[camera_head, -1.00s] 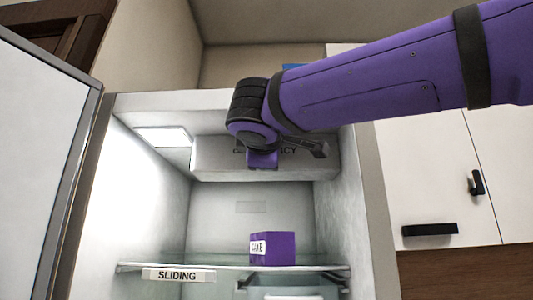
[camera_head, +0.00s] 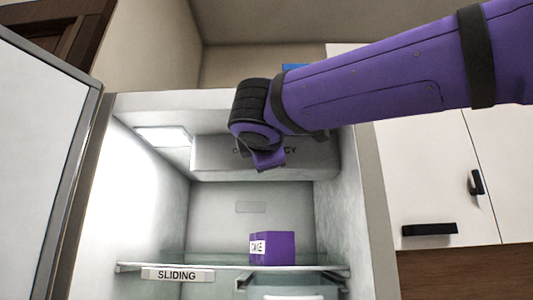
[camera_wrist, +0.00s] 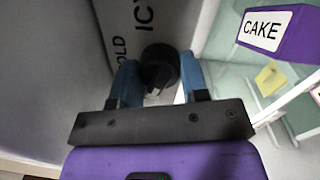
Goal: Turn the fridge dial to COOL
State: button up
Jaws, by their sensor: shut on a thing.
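The fridge dial (camera_wrist: 159,66) is a dark round knob on the grey control box (camera_head: 210,157) under the fridge's ceiling. In the wrist view my gripper (camera_wrist: 160,80) has its blue fingers on either side of the dial and is shut on it. The printed words "ICY" and part of "COLD" show on the box left of and above the dial. The COOL mark is not in view, and I cannot read where the dial points. In the head view my arm hides the dial and much of the lettering.
A purple box marked CAKE (camera_head: 273,248) stands on the glass shelf (camera_head: 215,262) below, also at right in the wrist view (camera_wrist: 265,32). A SLIDING label (camera_head: 178,275) is on the shelf front. The open fridge door (camera_head: 40,150) stands at left, white cabinets (camera_head: 430,180) at right.

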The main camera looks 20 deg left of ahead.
jog(key=shift+f, duration=0.1)
jog(key=o, duration=0.9)
jog(key=shift+s, duration=0.1)
jog(key=v, duration=1)
jog(key=shift+s+d, duration=0.15)
jog(key=shift+s, duration=0.15)
